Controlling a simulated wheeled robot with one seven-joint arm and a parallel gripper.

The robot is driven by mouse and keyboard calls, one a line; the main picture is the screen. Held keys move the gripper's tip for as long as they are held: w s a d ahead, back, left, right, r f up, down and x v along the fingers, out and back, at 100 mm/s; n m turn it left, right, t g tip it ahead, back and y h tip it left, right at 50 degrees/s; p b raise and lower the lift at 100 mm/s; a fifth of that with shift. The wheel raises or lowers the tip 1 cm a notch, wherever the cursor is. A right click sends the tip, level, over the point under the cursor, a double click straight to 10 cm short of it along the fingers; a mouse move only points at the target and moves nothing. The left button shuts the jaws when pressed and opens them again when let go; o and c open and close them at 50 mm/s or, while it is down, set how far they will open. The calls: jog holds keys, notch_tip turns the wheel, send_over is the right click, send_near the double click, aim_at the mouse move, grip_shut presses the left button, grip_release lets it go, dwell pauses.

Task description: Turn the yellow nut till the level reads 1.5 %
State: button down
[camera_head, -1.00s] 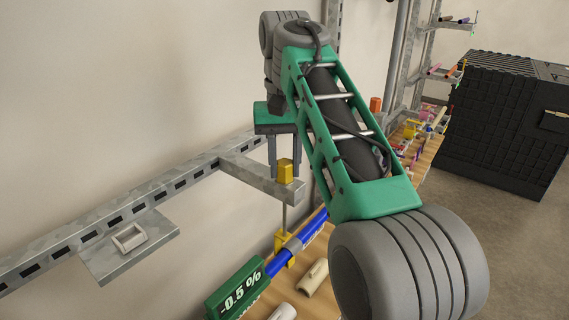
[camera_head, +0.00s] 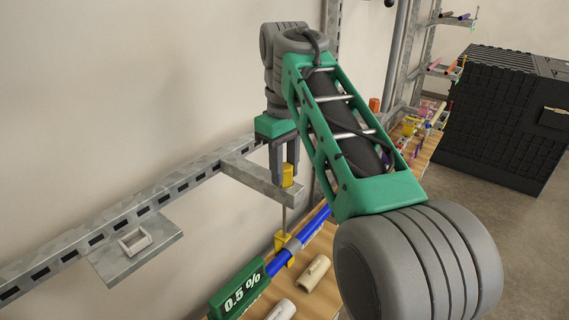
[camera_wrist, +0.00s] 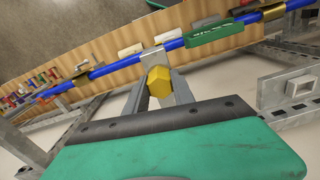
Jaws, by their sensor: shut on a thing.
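The yellow nut (camera_head: 287,172) sits on top of the metal bracket arm (camera_head: 262,182), on a thin rod going down to a yellow clamp (camera_head: 282,243) on the blue pipe (camera_head: 308,230). My gripper (camera_head: 284,180) points down from above with its fingers on either side of the nut, shut on it. In the wrist view the nut (camera_wrist: 159,80) shows between the fingers. The green level display (camera_head: 240,290) on the pipe reads 0.5 %. In the wrist view the level (camera_wrist: 222,32) appears upside down and too small to read.
A slotted wall rail (camera_head: 120,217) runs along the left, with a small metal shelf (camera_head: 155,255) below it. Cream pipe pieces (camera_head: 314,272) lie on the wooden board beneath. A shelf rack and a black crate (camera_head: 490,115) stand at the right.

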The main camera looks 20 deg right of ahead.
aim_at(285, 166)
jog(key=n+p, duration=0.1)
jog(key=n, duration=0.4)
jog(key=shift+r+n, duration=0.1)
jog(key=shift+n, duration=0.2)
jog(key=n, duration=0.5)
jog(key=shift+p, duration=0.35)
jog(key=shift+n, duration=0.3)
jog(key=c, duration=1.1)
grip_release()
jog(key=shift+o, duration=0.2)
notch_tip(285, 166, up, 8)
jog(key=shift+f, duration=0.15)
